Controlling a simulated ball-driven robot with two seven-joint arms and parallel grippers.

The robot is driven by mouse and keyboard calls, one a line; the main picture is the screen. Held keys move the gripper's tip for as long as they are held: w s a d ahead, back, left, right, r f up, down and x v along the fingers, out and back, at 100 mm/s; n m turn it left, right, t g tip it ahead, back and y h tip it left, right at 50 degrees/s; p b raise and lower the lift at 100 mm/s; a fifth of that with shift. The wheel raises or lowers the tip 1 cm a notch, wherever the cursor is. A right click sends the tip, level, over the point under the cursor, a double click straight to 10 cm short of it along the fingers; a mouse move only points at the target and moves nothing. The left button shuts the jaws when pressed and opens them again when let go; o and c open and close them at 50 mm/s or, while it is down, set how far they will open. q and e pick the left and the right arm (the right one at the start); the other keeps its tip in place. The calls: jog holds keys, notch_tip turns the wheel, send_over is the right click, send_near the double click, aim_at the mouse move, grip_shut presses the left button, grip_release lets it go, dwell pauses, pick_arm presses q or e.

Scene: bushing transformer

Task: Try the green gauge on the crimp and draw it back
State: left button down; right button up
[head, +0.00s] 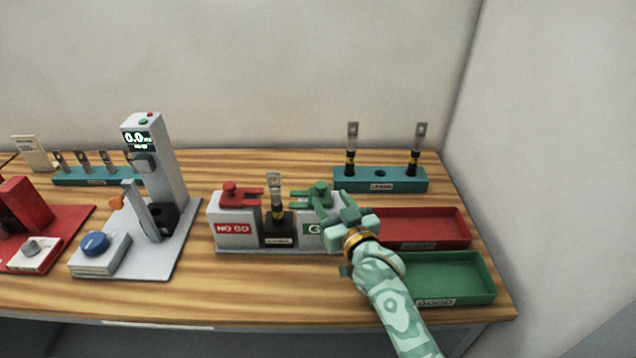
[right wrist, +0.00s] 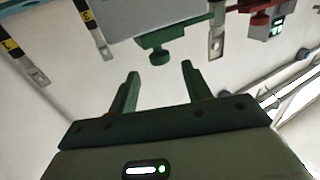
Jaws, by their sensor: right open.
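The green gauge (head: 318,189) lies on top of the white GO block (head: 309,236), its prongs pointing left toward the crimp. The crimp is on an upright metal lug (head: 275,190) in a dark holder between the GO and NO GO blocks. My right gripper (head: 335,206) is open at the GO block's right front, partly covering it. In the right wrist view the open, empty fingers (right wrist: 160,84) point at the green gauge's knob (right wrist: 160,57), with a gap between. The lug (right wrist: 216,38) shows beside the gauge. My left gripper is not in view.
The red gauge (head: 238,190) lies on the NO GO block (head: 237,232). A red tray (head: 462,239) and a green tray (head: 488,291) stand right of my arm. A teal rack (head: 405,185) with two lugs is behind. A grey tester (head: 160,150) stands left.

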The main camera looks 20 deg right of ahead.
aim_at(310, 190)
jog(key=w, duration=0.2)
jog(key=w+b, duration=0.1)
jog(key=w, duration=0.2)
jog(key=w+a, duration=0.1)
jog(key=w, duration=0.2)
jog(key=shift+w, duration=0.2)
grip_shut()
jog(key=shift+a+r, duration=0.1)
jog(key=shift+a, duration=0.35)
jog(key=shift+w+a, duration=0.2)
jog(key=shift+a, duration=0.25)
grip_release()
